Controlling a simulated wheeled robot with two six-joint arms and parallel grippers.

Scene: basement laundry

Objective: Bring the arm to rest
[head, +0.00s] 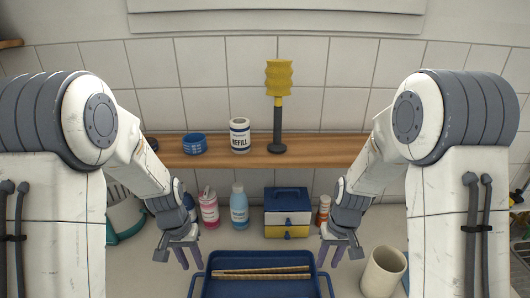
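My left gripper (183,258) hangs at the left end of a blue tray, pointing down, with its two fingers apart and nothing between them. My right gripper (331,255) hangs at the right end of the tray, also pointing down with its fingers apart and empty. Both arms come in from the sides in a nearly mirrored pose. The blue tray (213,290) lies between them at the bottom edge, with tan sticks (262,272) lying across it. The tray's front is cut off by the frame.
A wooden shelf (300,151) on the tiled wall holds a blue tin (194,144), a REFILL canister (240,135) and a yellow-headed brush (278,100). Below stand a pink bottle (209,209), a light-blue bottle (239,208), a blue drawer box (287,205) and, right, a cream cup (383,273).

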